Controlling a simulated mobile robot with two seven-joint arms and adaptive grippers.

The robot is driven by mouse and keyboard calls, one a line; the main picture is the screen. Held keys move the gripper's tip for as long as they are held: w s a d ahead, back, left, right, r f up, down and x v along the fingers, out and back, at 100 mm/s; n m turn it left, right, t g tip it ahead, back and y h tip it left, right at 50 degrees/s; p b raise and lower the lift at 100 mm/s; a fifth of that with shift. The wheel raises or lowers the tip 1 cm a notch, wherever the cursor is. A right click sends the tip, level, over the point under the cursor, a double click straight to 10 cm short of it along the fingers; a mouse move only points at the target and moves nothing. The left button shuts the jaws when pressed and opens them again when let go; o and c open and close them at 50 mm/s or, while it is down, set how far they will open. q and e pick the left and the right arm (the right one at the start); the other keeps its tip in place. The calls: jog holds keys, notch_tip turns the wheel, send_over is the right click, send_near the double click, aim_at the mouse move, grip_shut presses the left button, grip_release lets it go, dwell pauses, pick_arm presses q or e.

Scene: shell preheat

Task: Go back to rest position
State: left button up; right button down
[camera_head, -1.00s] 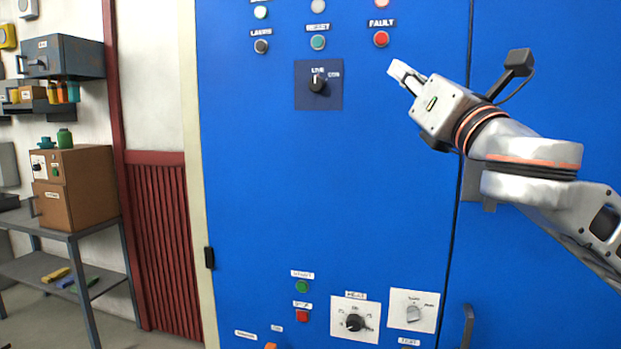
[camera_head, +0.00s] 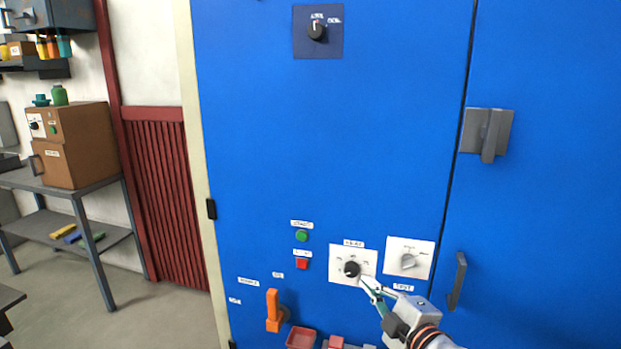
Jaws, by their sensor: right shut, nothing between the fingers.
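My right gripper (camera_head: 372,288) is shut and empty, low in the view. Its fingertips are at the lower right of the black knob (camera_head: 352,269) on the white plate labelled HEAT; I cannot tell if they touch it. My left gripper is not in view.
A tall blue cabinet (camera_head: 330,150) fills the middle and right. It carries a grey knob plate (camera_head: 409,259), a green button (camera_head: 301,236), a red button (camera_head: 302,264), an orange lever (camera_head: 273,310) and grey handles (camera_head: 460,281). A shelf table (camera_head: 75,200) stands at left. Floor there is clear.

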jog(key=s+d+f+m+g+h, duration=0.1)
jog(key=s+f+m, duration=0.5)
jog(key=s+f, duration=0.8)
jog(key=s+d+f+m+g+h, duration=0.2)
jog(key=s+d+f+m, duration=0.4)
jog(key=s+f, duration=0.8)
notch_tip(320, 180, down, 5)
jog(key=shift+s+f+m+g, duration=0.1)
jog(key=shift+s+m+g, duration=0.15)
jog(key=shift+m+g, duration=0.6)
